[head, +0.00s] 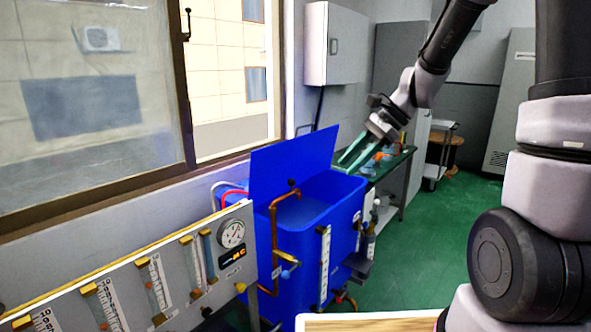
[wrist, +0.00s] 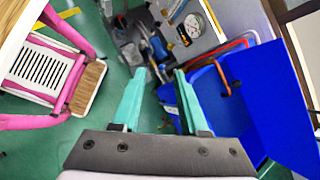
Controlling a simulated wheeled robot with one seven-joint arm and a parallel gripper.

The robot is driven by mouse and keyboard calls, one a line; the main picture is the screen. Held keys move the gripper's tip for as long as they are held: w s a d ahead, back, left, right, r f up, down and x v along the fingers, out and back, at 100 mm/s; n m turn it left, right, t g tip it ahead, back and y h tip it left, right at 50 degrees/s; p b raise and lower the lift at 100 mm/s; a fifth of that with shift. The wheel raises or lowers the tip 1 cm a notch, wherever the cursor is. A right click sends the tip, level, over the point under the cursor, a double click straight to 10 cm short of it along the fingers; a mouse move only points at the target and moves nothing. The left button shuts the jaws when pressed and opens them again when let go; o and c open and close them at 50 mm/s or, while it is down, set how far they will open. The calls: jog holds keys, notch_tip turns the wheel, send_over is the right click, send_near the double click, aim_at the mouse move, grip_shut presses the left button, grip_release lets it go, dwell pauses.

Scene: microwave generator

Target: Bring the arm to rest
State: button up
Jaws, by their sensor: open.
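My gripper (head: 354,155) has green fingers and is raised in front of me, over the far right corner of a blue tank as the head view shows it. In the wrist view my gripper (wrist: 163,75) has its two fingers apart with nothing between them. My arm comes down from the upper right in the head view. The blue tank (head: 335,215) has its blue lid (head: 290,160) standing up. The lid also shows at the right of the wrist view (wrist: 268,105).
A gauge panel (head: 160,270) stands at the left, with copper pipes (head: 273,235) by the tank. A green-topped bench (head: 385,165) and a wall cabinet (head: 335,45) are behind. The wrist view shows a pink-framed chair (wrist: 85,50). Green floor (head: 425,235) is clear at the right.

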jog(key=s+d+r+n+t+h, duration=0.5)
jog(key=s+d+r+n+t, duration=0.2)
jog(key=s+r, duration=0.7)
jog(key=d+n, duration=0.2)
jog(key=d, duration=0.2)
jog(key=shift+s+r+n+h, duration=0.15)
jog(key=shift+r+n+h, duration=0.15)
jog(key=shift+h, duration=0.1)
